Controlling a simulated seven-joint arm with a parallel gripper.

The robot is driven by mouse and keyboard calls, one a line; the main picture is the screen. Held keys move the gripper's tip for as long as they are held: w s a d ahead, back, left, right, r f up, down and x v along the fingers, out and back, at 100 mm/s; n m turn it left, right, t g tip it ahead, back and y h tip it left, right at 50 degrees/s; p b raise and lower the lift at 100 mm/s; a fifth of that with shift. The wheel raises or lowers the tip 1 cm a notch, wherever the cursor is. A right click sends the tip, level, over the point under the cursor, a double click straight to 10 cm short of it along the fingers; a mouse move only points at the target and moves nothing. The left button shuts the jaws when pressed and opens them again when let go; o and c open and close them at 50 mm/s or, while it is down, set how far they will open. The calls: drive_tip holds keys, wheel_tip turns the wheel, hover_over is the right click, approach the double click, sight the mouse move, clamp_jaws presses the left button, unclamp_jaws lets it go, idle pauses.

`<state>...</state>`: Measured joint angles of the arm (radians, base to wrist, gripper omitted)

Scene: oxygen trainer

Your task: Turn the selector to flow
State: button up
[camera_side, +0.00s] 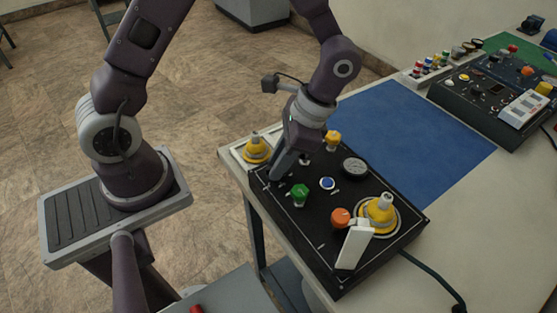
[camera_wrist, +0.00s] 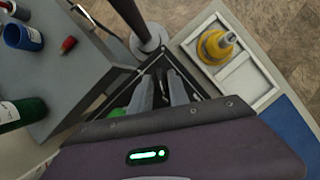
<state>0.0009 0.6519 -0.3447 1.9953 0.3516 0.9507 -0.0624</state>
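The black trainer panel (camera_side: 318,237) lies on the table in the side view. It carries a green knob (camera_side: 299,194), a blue button (camera_side: 327,184), a round gauge (camera_side: 354,167), an orange knob (camera_side: 340,217) and yellow fittings (camera_side: 379,211). My gripper (camera_side: 276,176) points down at the panel's far-left corner, left of the green knob. In the wrist view its two fingers (camera_wrist: 161,84) stand apart with a dark gap between them. I cannot make out a selector or its markings; the gripper covers that corner. Whether the fingertips touch anything is unclear.
A white tray with a yellow fitting (camera_side: 255,149) stands beside the panel's left corner, close to my gripper. A blue mat (camera_side: 415,130) is clear. Another black panel (camera_side: 490,95) sits farther right.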

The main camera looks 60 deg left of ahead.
clamp_jaws()
drive_tip(key=shift+m, duration=0.4)
drive_tip(key=m+t+y, duration=0.1)
drive_tip(key=m, duration=0.4)
drive_tip(key=shift+s+d+m+t+y, duration=0.2)
drive_tip(key=shift+m+t+y, duration=0.1)
drive_tip(key=shift+t+y, duration=0.1)
drive_tip(key=m+t, duration=0.1)
drive_tip(key=m, duration=0.1)
drive_tip(key=m+t, duration=0.1)
drive_tip(key=m, duration=0.2)
drive_tip(key=shift+s, duration=0.15)
drive_tip(key=shift+m, duration=0.3)
drive_tip(key=shift+o, duration=1.8)
unclamp_jaws()
